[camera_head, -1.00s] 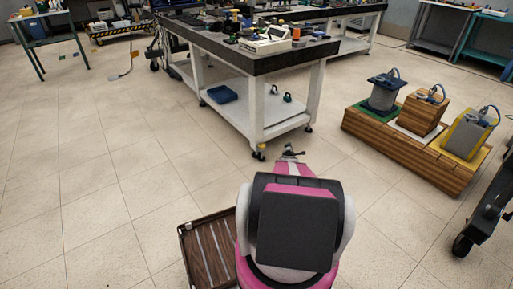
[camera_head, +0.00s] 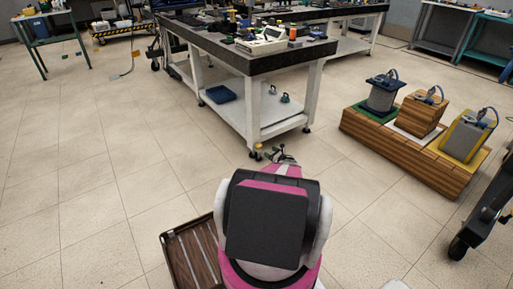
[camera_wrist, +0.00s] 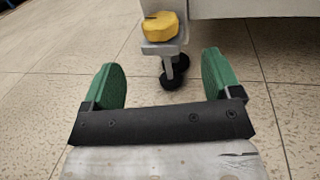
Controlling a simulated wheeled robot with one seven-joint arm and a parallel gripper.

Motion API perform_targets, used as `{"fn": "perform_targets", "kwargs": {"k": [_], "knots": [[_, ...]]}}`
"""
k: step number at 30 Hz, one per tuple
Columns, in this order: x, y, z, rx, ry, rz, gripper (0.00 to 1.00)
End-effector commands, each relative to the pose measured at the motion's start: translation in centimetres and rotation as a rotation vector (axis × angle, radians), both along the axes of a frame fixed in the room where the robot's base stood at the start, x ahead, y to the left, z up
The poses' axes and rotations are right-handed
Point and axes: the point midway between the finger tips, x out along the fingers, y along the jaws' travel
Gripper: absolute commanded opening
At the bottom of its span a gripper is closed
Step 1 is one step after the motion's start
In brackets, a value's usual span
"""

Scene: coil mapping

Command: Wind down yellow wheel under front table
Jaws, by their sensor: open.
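The yellow wheel (camera_wrist: 160,27) is a small knob on a grey bracket above a dark caster, at the foot of the front table. In the wrist view it is at the top middle, ahead of and between the finger lines. In the head view the yellow wheel (camera_head: 259,147) is tiny, at the base of the near leg of the front table (camera_head: 284,60).
A wooden platform (camera_head: 400,148) with several coil blocks stands to the right. A brown tray (camera_head: 190,256) is beside my arm at lower left. A dark wheeled stand (camera_head: 483,215) is at the right edge. Open tiled floor lies left of the table.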

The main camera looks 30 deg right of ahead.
Motion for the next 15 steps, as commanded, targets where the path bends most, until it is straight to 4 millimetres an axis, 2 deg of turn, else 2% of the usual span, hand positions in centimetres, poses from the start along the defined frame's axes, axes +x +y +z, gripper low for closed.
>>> {"fn": "perform_targets", "kwargs": {"k": [8,15], "knots": [[1.8,0.5,-0.1,-0.003,0.002,0.005,0.84],[5.6,1.7,-0.2,-0.003,0.002,0.004,0.84]]}}
